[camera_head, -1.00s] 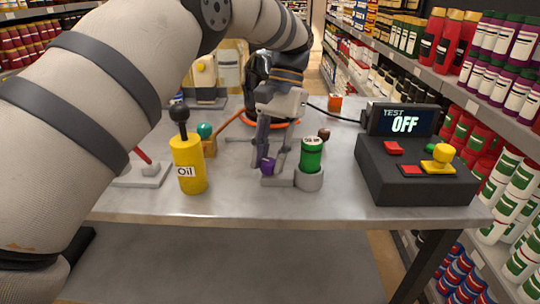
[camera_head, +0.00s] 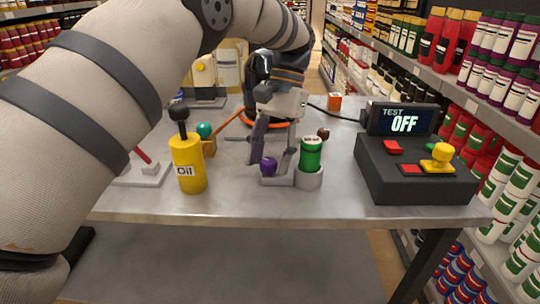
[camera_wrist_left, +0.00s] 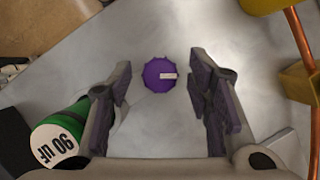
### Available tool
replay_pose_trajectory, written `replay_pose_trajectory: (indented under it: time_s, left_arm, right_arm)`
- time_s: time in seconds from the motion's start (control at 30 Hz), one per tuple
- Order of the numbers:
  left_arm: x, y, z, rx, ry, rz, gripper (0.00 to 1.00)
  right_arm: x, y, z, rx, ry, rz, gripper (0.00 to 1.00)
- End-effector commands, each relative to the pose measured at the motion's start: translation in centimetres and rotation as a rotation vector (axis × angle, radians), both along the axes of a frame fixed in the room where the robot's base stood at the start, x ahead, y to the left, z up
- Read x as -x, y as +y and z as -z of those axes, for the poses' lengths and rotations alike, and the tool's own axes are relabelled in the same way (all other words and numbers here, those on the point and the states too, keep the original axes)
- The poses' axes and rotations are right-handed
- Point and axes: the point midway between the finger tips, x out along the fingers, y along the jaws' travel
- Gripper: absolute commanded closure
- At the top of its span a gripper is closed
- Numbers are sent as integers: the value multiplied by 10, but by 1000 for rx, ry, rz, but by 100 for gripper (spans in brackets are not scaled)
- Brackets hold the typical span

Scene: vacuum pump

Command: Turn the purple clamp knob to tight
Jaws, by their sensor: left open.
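The purple clamp knob (camera_head: 268,167) sits low on a grey clamp base at the left of the green can (camera_head: 311,153). In the left wrist view the knob (camera_wrist_left: 159,75) is round and ridged, with a white mark pointing right. My left gripper (camera_head: 270,160) points down over the knob. Its fingers are open; in the wrist view the gripper (camera_wrist_left: 160,72) has one finger on each side of the knob, with gaps between. The green can also shows at the lower left of that view (camera_wrist_left: 60,137), marked 90 uF. My right gripper is not in view.
A yellow oil can (camera_head: 187,165) stands left of the gripper. A red lever (camera_head: 142,155) is at the left. The front strip of the table (camera_head: 290,205) is clear.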

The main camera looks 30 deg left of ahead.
Motion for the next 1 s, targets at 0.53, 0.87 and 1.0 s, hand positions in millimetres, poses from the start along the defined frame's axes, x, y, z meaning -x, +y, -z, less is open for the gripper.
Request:
replay_pose_trajectory:
  time_s: [0.53, 0.87, 1.0]
  left_arm:
    - [0, 0, -96, 0, -1, -1, 54]
    - [0, 0, -100, 0, 1, 0, 54]
    - [0, 0, -100, 0, 1, 0, 54]
  right_arm:
    - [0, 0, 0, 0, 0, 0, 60]
    - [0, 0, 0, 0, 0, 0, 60]
    - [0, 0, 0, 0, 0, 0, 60]
